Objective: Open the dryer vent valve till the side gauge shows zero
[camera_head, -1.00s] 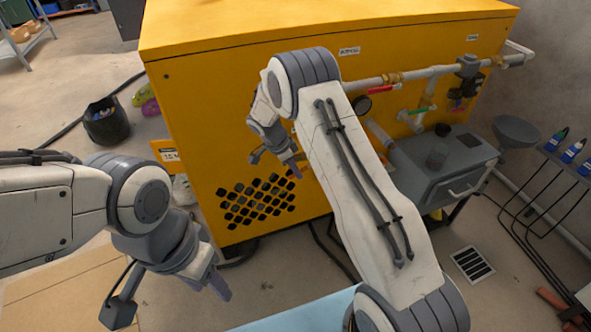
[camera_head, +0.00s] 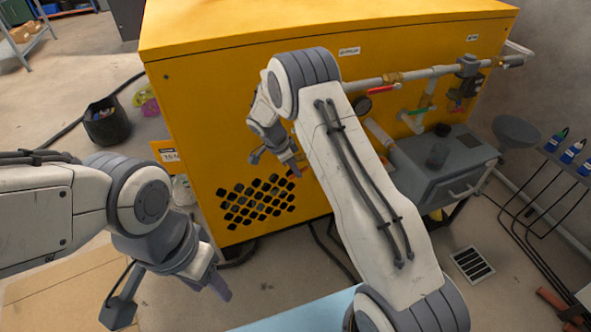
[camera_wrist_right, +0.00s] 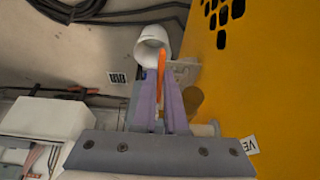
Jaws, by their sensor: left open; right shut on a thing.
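The dryer is a large yellow cabinet (camera_head: 230,110). My right gripper (camera_head: 276,160) is in front of its face, above the black vent grille. In the right wrist view my right gripper (camera_wrist_right: 160,100) is shut on a thin orange handle (camera_wrist_right: 161,66). A white cylindrical fitting (camera_wrist_right: 152,48) sits just beyond the handle. A label (camera_wrist_right: 243,145) starting "VE" is at the right edge. My left gripper (camera_head: 212,284) is open and empty above the floor at lower left.
Pipes (camera_head: 415,76) with a red lever (camera_head: 383,89) and a green lever (camera_head: 417,110) run along the cabinet's right part. A grey box (camera_head: 445,165) and a funnel (camera_head: 517,130) stand to the right. A black bucket (camera_head: 106,122) stands on the left floor.

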